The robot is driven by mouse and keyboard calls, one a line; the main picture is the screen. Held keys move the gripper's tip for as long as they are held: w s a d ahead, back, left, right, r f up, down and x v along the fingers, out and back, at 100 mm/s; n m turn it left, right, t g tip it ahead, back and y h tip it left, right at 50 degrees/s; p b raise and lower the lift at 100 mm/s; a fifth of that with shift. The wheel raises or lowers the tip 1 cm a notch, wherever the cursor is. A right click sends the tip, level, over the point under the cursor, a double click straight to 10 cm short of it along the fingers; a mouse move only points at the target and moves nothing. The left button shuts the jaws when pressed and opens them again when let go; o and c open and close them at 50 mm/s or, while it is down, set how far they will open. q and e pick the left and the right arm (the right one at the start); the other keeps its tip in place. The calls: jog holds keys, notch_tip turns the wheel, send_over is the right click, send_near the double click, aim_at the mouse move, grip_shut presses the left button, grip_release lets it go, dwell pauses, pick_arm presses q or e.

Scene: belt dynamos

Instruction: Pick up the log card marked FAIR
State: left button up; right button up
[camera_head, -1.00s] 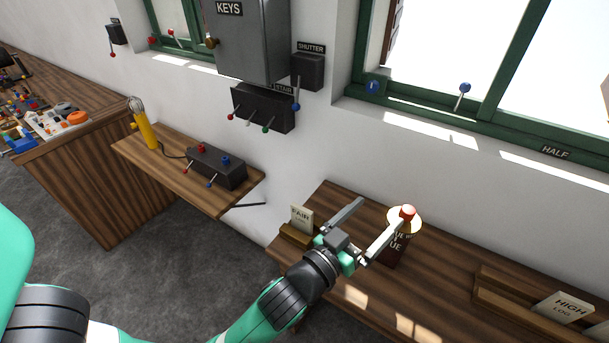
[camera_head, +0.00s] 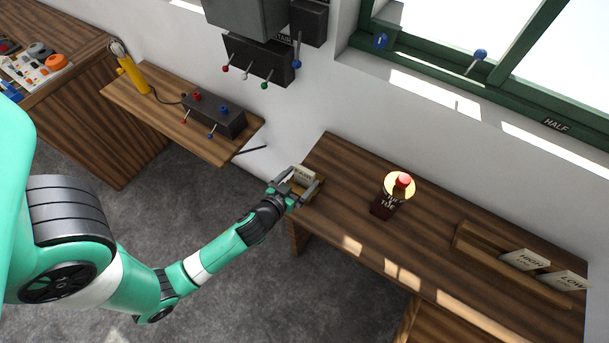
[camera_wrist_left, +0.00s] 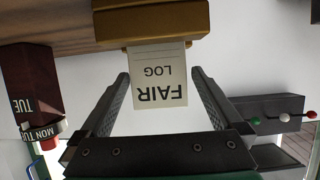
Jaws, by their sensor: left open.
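The FAIR log card (camera_head: 304,175) is a cream card standing in a small wooden holder at the left end of the desk. In the left wrist view the card (camera_wrist_left: 160,82) appears upside down, with its lower edge in the wooden holder (camera_wrist_left: 150,22). My left gripper (camera_head: 303,181) is open at the card. The gripper partly hides the card and holder in the head view. My right gripper is not in view.
A dark red block marked TUE with a red knob (camera_head: 388,204) stands right of the card. A wooden rack (camera_head: 480,250) holds the HIGH (camera_head: 524,259) and LOW (camera_head: 568,281) cards. A shelf with a lever box (camera_head: 214,115) is at left. The desk's middle is mostly clear.

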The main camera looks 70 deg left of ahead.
pick_arm(q)
jog(key=x, duration=0.5)
jog(key=shift+w+f, duration=0.1)
jog(key=shift+w, duration=0.05)
jog(key=c, duration=1.1)
